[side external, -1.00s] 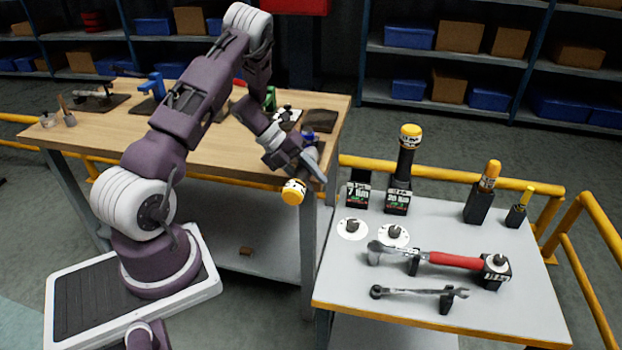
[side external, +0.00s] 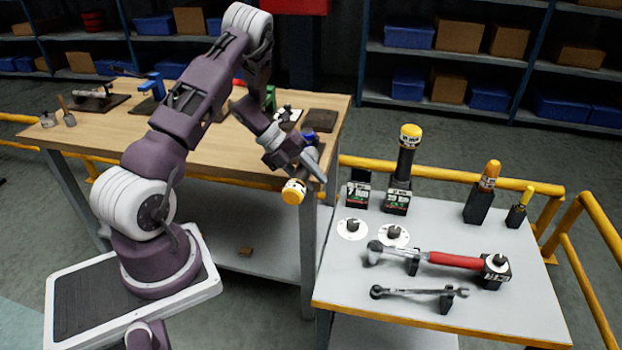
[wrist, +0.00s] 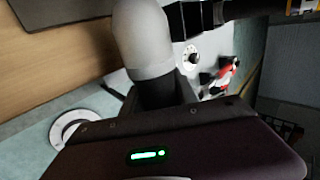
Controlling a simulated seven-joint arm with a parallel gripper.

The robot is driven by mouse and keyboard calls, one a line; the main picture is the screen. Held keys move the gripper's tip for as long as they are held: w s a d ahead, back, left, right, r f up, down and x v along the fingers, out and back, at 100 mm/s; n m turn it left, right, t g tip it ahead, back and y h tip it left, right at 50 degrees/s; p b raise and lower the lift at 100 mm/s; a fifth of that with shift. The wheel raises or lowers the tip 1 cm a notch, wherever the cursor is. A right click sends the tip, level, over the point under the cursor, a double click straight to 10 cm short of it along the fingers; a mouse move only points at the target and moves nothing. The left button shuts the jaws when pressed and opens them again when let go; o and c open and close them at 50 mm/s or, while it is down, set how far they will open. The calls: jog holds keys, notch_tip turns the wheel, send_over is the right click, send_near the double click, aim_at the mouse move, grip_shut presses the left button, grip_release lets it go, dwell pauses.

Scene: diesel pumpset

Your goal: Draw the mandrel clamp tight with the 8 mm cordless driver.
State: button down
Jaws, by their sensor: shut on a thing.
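My gripper (side external: 308,166) is shut on a cordless driver, off the right front edge of the wooden workbench. The driver's yellow end (side external: 294,191) points down and towards the camera in the side view. In the wrist view the driver (wrist: 140,40) shows as a pale grey rounded body with a dark neck between the jaws. Its bit is hidden, and I cannot read its size. On the bench, several fixtures stand, among them a blue one (side external: 156,88) and a metal one on a dark plate (side external: 97,94). I cannot tell which is the mandrel clamp.
A tool table (side external: 340,285) stands at right. It holds an empty-looking black dock (side external: 358,194), a standing yellow-capped driver (side external: 405,155), a red-handled wrench (side external: 455,260) and a spanner (side external: 420,292). A yellow rail (side external: 450,178) runs behind it. Open air surrounds my gripper between the tables.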

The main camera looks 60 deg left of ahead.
jog(key=s+d, duration=0.3)
jog(key=shift+s+d, duration=0.3)
jog(key=shift+d, duration=0.05)
dwell(0.3)
